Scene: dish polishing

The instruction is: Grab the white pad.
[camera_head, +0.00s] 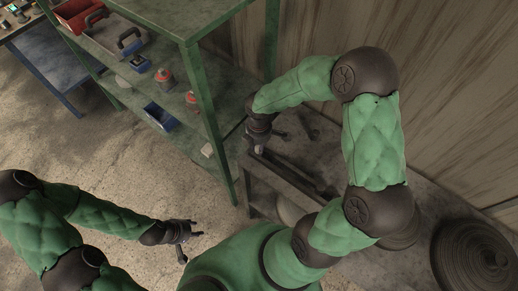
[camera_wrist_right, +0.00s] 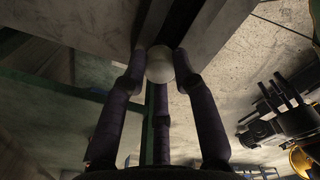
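A pale, rounded thing (camera_wrist_right: 160,64) shows between the fingertips of my right gripper (camera_wrist_right: 160,80) in the right wrist view. It may be the white pad, but I cannot tell for certain, nor whether the fingers touch it or it lies beyond them. In the head view my right gripper (camera_head: 262,138) hangs at the left end of the grey workbench (camera_head: 283,165), its fingers spread. My left gripper (camera_head: 185,241) is open and empty above the floor at lower left.
A green shelf rack (camera_head: 203,100) stands left of the workbench, holding red containers (camera_head: 165,76) and a blue tray (camera_head: 160,116). A pale rounded object (camera_head: 290,209) sits below the bench top. Dark stacked discs (camera_head: 474,255) stand at the right. The floor (camera_head: 95,160) at left is clear.

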